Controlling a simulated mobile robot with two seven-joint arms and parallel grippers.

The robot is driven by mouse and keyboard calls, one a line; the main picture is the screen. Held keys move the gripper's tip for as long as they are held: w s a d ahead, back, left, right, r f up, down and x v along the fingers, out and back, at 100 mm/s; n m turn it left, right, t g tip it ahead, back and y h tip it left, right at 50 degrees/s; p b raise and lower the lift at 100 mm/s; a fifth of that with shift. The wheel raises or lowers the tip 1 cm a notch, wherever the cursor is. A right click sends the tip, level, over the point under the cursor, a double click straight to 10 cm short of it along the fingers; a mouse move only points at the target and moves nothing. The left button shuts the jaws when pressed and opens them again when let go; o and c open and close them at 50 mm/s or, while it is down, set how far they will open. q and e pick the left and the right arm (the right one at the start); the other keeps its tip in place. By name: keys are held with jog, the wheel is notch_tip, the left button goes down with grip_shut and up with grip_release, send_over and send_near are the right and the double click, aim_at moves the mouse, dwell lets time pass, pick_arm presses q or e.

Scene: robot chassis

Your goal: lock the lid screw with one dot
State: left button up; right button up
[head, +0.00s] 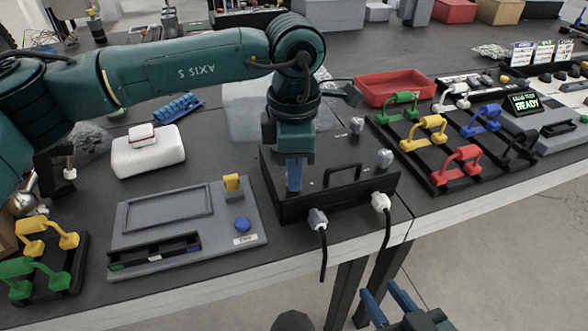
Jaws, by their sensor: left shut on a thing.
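The black chassis box (290,207) stands near the table's front edge, with a dark handle (343,173) on its lid. Two silver lid screws show at the lid's right side, one at the front right (385,159) and one at the back right (357,126). My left gripper (294,188) points down over the lid's front left corner, its blue fingers shut on a lid screw that they mostly hide. The dot marks are too small to read. My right gripper (389,293) is low at the bottom, in front of the table, its blue fingers apart and empty.
Two grey plugs with black cables (318,219) (381,202) sit on the box's front. A grey panel with a blue button (242,224) lies to the left. A rack of coloured handles (437,185) and a red tray (395,86) stand to the right.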

dwell(0.4)
pick_arm(q)
jog(key=o, duration=1)
jog(key=shift+r, duration=0.1)
